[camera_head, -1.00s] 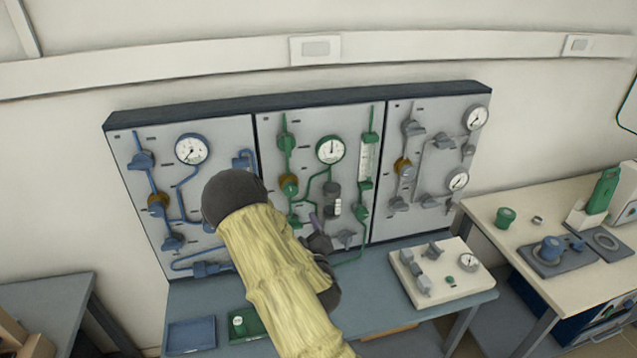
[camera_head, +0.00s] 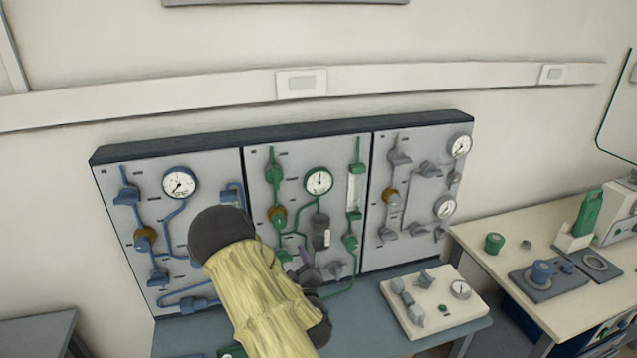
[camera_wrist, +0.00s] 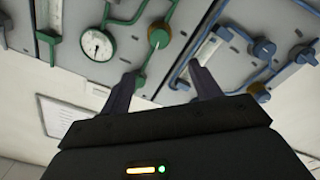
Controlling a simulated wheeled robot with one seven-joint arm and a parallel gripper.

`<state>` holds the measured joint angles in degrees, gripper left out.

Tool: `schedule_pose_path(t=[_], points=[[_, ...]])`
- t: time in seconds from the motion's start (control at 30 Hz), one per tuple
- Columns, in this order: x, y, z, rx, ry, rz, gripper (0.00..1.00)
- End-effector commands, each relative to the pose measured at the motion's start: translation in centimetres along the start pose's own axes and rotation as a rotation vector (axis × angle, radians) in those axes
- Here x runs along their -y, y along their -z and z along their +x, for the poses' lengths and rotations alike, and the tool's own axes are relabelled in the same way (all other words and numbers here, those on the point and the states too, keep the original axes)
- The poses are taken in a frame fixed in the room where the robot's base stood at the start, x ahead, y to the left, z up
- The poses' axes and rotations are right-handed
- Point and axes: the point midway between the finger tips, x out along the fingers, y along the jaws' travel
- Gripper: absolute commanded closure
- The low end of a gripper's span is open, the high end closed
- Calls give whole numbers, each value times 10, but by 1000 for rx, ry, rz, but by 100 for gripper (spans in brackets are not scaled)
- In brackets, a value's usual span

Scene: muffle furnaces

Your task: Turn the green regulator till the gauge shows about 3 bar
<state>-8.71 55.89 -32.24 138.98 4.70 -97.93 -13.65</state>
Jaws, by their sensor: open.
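The green regulator (camera_head: 278,216) is a green knob with a brass-coloured ring on the middle wall panel, at the left of its green pipes. Its round white gauge (camera_head: 319,181) sits up and to the right, the needle close to straight up; the numbers are too small to read. My gripper (camera_head: 306,262) is low in front of the middle panel, partly hidden by my arm. In the wrist view, which is roughly upside down, my gripper (camera_wrist: 162,74) is open and empty. The regulator (camera_wrist: 158,38) shows beyond the fingertips, apart from them, and the gauge (camera_wrist: 97,45) is beside it.
A blue-piped panel (camera_head: 178,235) is on the left, with its own gauge, and a grey-piped panel (camera_head: 420,195) on the right. A pale box with knobs and a gauge (camera_head: 432,300) sits on the bench below. A side table (camera_head: 475,240) with equipment stands at right.

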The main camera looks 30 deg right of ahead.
Motion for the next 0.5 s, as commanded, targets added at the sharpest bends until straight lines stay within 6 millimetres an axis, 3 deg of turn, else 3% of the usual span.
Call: schedule_pose_path(t=[0.27, 0.5], points=[[2, -6, 0, 11, -3, 36, 37], [13, -37, -1, 78, -26, 359, 37]])
